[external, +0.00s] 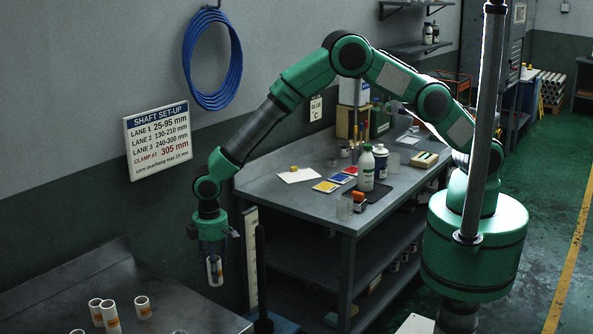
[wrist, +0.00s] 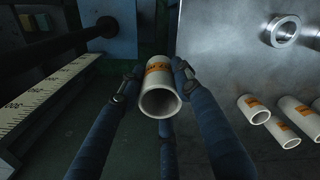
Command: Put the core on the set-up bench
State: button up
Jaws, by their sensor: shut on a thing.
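My gripper (external: 213,256) is shut on a white core (external: 214,271), a short tube with an orange label. In the wrist view the core (wrist: 160,95) sits between the fingers of my gripper (wrist: 149,90), its open end facing the camera. In the external view the core hangs upright in the air, just right of a grey metal bench top (external: 60,300). The bench top also shows at the right of the wrist view (wrist: 220,50). I cannot tell from the pictures whether this is the set-up bench.
Several other white cores (external: 109,315) stand on the bench top. A metal ring (wrist: 283,31) lies there too. A white ruler (wrist: 45,95) runs at the left of the wrist view. A dark upright post (external: 261,275) and a cluttered workbench (external: 290,205) stand to the right.

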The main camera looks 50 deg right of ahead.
jog(key=w+a, duration=0.3)
jog(key=w+a+f, duration=0.1)
jog(key=w+a, duration=0.2)
jog(key=a, duration=0.1)
jog(key=w+a, duration=0.3)
jog(key=shift+w+a+f+b, duration=0.15)
jog(key=shift+w+b, duration=0.15)
dwell(0.4)
jog(key=shift+f, duration=1.7)
jog(key=shift+f, duration=0.15)
jog(key=o, duration=1.2)
jog(key=shift+c, duration=0.2)
notch_tip(320, 180, up, 12)
